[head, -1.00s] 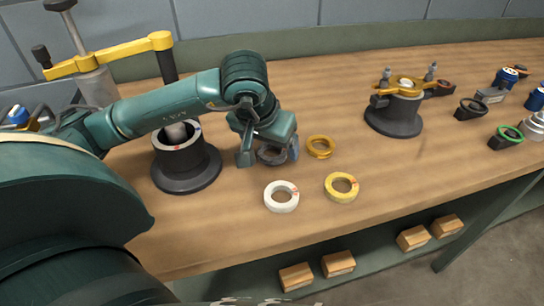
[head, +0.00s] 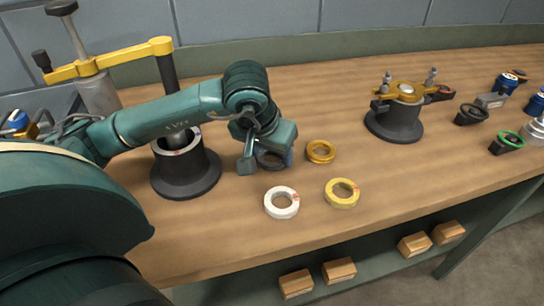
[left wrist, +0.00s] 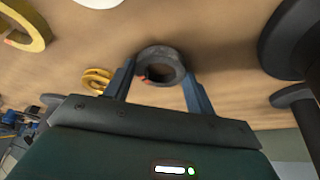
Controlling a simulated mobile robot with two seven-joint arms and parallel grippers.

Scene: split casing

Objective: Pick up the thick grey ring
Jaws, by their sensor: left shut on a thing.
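The thick grey ring (head: 270,161) is dark grey and is partly hidden by my left gripper (head: 267,165) in the head view. In the left wrist view the ring (left wrist: 160,66) lies between the two fingers of my left gripper (left wrist: 160,72), which is shut on it. A small red mark shows on its side. The ring appears to be at the tabletop; I cannot tell whether it is lifted. My right gripper is not in view.
A white ring (head: 281,203), a yellow ring (head: 342,194) and a golden ring (head: 320,152) lie close by on the wooden table (head: 230,235). A dark flanged casing (head: 187,176) stands to the left, and another fixture (head: 394,121) to the right.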

